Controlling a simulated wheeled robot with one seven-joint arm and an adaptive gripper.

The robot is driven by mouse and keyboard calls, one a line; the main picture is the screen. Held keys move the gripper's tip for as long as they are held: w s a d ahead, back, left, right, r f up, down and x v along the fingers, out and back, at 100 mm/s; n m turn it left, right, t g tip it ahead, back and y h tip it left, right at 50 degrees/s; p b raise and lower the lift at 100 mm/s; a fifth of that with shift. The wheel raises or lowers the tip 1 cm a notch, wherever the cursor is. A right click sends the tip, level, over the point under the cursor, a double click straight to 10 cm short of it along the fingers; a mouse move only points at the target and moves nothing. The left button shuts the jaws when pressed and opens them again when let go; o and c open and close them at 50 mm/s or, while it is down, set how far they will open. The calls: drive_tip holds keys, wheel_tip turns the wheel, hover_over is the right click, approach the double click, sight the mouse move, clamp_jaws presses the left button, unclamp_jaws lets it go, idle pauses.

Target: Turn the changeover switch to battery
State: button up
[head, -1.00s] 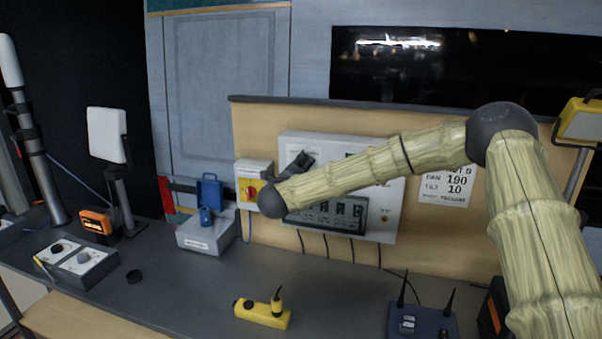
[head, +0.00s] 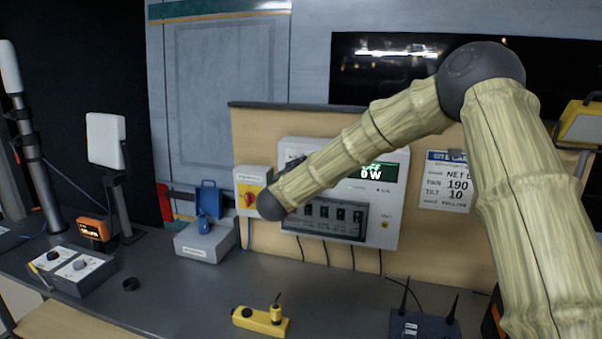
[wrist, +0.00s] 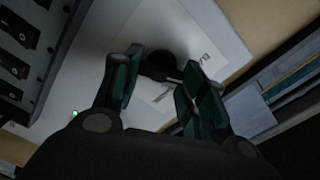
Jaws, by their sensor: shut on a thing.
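The changeover switch shows in the wrist view as a dark round knob (wrist: 160,66) on a white panel face, with a pale pointer-like mark below it and a small printed mark to its right. My gripper (wrist: 165,78) has its two green-and-black fingers on either side of the knob and is shut on it. In the head view the white power panel (head: 397,215) hangs on the wooden backboard. My arm crosses in front of it and hides most of the switch area. A dark shape shows above my arm there; I cannot tell whether it is gripper or knob.
A red knob on a yellow plate (head: 249,200) is close left of my wrist. A grey box with a blue part (head: 205,243) and a yellow device (head: 262,321) stand on the desk.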

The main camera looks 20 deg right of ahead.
drive_tip(key=shift+n+p, duration=0.3)
drive_tip(key=shift+n, duration=1.6)
drive_tip(key=o, duration=1)
drive_tip(key=shift+o, duration=0.2)
drive_tip(key=v, duration=1.2)
drive_tip(key=shift+w+a, duration=0.1)
